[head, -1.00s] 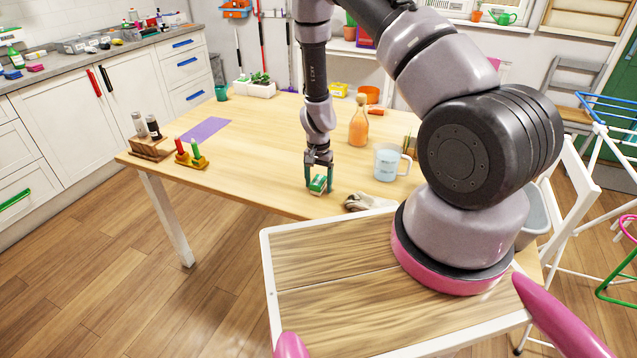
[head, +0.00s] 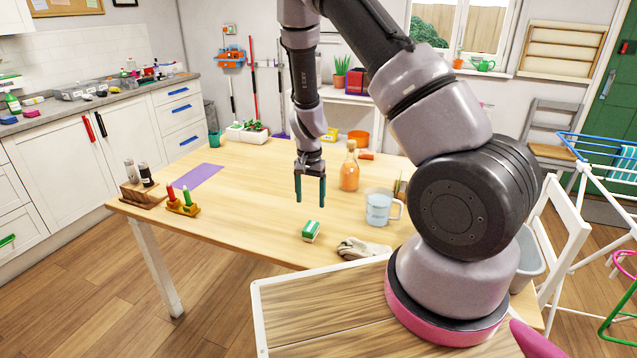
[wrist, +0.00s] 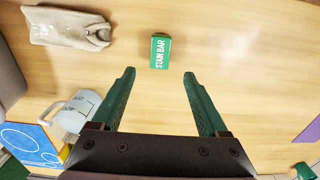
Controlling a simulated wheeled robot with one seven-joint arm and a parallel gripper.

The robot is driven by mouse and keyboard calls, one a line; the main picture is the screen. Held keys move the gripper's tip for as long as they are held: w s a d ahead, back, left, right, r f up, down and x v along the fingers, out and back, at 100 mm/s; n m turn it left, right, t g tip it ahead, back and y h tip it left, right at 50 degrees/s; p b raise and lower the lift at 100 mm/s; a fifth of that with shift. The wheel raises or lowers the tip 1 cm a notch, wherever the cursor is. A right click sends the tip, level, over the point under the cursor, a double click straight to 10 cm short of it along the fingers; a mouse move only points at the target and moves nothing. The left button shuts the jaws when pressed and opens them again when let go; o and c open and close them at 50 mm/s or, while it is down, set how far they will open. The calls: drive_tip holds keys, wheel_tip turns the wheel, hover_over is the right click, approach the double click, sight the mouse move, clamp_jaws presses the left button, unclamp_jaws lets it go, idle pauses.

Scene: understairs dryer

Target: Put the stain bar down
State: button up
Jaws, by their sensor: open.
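The stain bar (head: 311,231) is a small green and white box lying on the wooden table (head: 240,200) near its front edge. In the wrist view the stain bar (wrist: 160,51) shows its label and lies beyond the fingertips, touching neither. My gripper (head: 310,200) is open and empty, raised above the table. Its two green fingers (wrist: 160,75) are spread apart in the wrist view.
A crumpled grey-beige cloth (head: 362,248) lies right of the stain bar. A measuring jug (head: 378,208) and an orange bottle (head: 349,170) stand further right and back. The table's middle is clear.

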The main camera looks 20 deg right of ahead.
drive_tip(key=s+d+r+n+t+y, duration=0.1)
drive_tip(key=s+r+t+y, duration=0.1)
drive_tip(key=r, duration=1.2)
drive_tip(key=s+r+t+y, duration=0.1)
drive_tip(key=s+r, duration=0.2)
drive_tip(key=r, duration=1)
drive_tip(key=s+d+r+n+t, duration=0.1)
drive_tip(key=s+d+r+t, duration=0.1)
drive_tip(key=s+r, duration=0.5)
drive_tip(key=s+d+r+n+t+h, duration=0.1)
drive_tip(key=s+d+r+t, duration=0.1)
drive_tip(key=s+r, duration=0.6)
drive_tip(key=shift+s+d, duration=0.4)
drive_tip(key=shift+s, duration=0.8)
drive_tip(key=shift+r, duration=0.1)
